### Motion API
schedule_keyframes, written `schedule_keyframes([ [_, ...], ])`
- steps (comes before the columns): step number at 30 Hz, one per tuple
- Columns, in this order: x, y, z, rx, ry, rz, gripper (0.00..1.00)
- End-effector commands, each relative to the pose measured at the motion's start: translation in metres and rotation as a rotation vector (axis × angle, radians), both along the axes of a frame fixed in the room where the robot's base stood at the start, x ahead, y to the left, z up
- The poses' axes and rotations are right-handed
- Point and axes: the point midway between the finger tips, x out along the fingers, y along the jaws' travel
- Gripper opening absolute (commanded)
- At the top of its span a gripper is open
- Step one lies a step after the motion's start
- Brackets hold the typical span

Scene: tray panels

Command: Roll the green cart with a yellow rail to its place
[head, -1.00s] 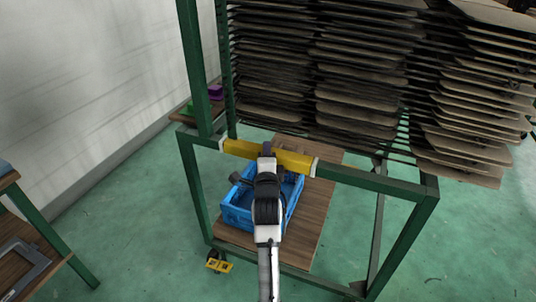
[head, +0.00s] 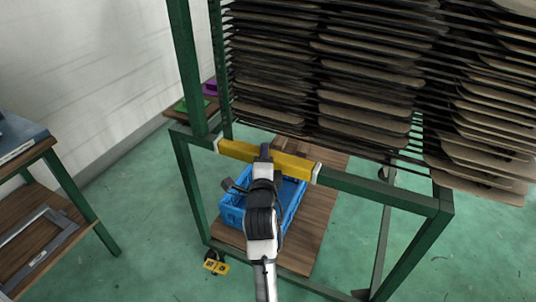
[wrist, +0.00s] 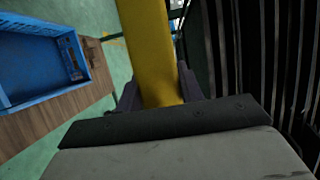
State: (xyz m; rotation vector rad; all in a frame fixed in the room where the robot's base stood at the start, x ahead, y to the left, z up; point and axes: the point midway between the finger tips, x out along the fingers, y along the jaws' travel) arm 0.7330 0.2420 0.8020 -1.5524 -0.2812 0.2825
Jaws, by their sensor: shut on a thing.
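The green cart (head: 385,193) stands in front of me, a metal frame loaded above with several stacks of brown tray panels (head: 365,108). Its yellow rail (head: 237,150) runs across the near side. My gripper (head: 265,152) is shut on the yellow rail near its middle. In the wrist view the yellow rail (wrist: 148,50) passes between the dark fingers (wrist: 160,95). My arm hides part of the cart's lower board and part of the blue crate.
A blue crate (head: 232,212) sits on the wooden lower board (head: 318,215). A yellow caster piece (head: 216,267) shows at a lower corner. A wooden-topped table (head: 25,160) stands at the left. A white wall (head: 90,70) is behind. Green floor lies open between table and cart.

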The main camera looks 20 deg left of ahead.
Motion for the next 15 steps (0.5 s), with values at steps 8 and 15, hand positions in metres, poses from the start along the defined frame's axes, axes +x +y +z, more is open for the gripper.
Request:
schedule_keyframes([
  [8,-0.0050,0.0025,-0.0007,0.001,0.001,0.005,0.00],
  [15,-0.0055,0.0029,-0.0014,0.000,0.003,0.006,0.42],
])
